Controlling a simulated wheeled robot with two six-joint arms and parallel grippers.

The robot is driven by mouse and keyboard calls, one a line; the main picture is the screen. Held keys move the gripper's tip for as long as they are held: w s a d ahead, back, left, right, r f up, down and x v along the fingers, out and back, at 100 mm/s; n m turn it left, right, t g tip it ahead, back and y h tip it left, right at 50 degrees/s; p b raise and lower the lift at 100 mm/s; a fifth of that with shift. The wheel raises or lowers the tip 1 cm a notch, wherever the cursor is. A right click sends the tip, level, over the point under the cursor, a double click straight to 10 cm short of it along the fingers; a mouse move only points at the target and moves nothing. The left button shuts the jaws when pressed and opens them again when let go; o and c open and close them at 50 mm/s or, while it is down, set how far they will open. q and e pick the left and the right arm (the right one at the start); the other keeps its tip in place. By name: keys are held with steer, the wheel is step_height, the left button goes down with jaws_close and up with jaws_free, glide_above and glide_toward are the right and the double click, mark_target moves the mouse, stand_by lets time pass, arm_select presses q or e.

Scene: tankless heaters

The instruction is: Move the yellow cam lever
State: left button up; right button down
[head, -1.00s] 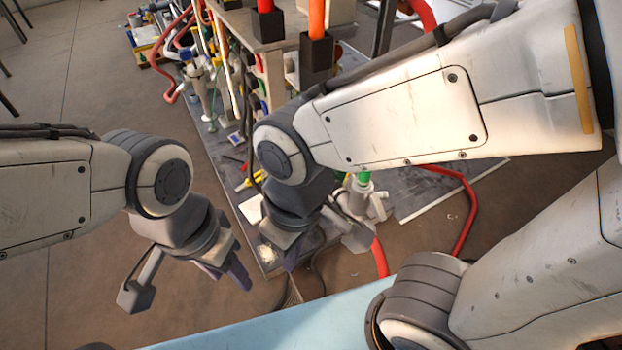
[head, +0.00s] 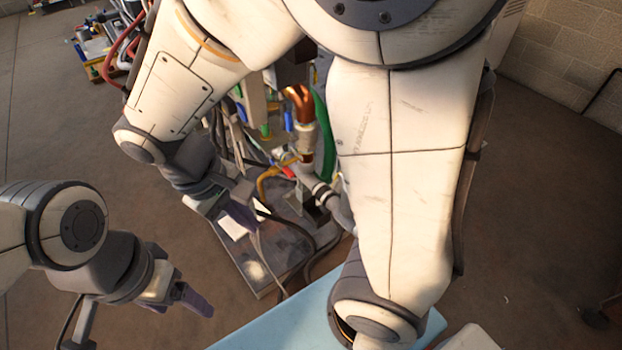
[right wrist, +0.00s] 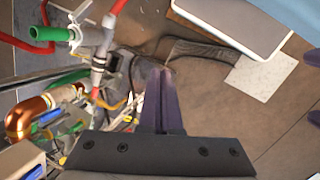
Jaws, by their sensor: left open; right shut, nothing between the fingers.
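I cannot pick out the yellow cam lever for certain. A thin curved yellow piece (head: 268,183) shows among the pipes and hoses in the head view. A small yellow piece also shows beside the pipes in the right wrist view (right wrist: 112,106). My right gripper (head: 241,214) is shut and empty, left of and nearer than the yellow piece in the head view. Its purple fingers meet in the right wrist view (right wrist: 159,92), apart from the pipes. My left gripper (head: 186,303) is open and empty over the floor at lower left. My right arm hides much of the rig.
A copper elbow (head: 301,100) and a green hose (head: 321,125) stand on the rig. Black cables (head: 318,262) trail over the grey base plate (head: 235,258). A light blue surface (head: 290,325) lies in front. Bare floor is free at left.

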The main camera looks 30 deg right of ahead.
steer(key=w+d+f+m+g+h+b, duration=0.1)
steer(key=w+d+f+m+h+b, duration=0.3)
steer(key=w+d+f+h+b, duration=0.6)
steer(key=w+d+f+m+g+h+b, duration=0.1)
steer(key=w+d+f+m+h+b, duration=0.35)
steer(key=w+d+f, duration=1.05)
steer(key=shift+y, duration=0.35)
steer(key=s+d+f+b, duration=0.1)
steer(key=d, duration=0.1)
steer(key=s+d+f+b, duration=0.1)
steer(key=s+d, duration=0.1)
steer(key=s+d+f+b, duration=0.1)
steer(key=s+d, duration=0.1)
steer(key=shift+s+f, duration=0.1)
steer(key=shift+f, duration=0.25)
steer(key=shift+s+f, duration=0.1)
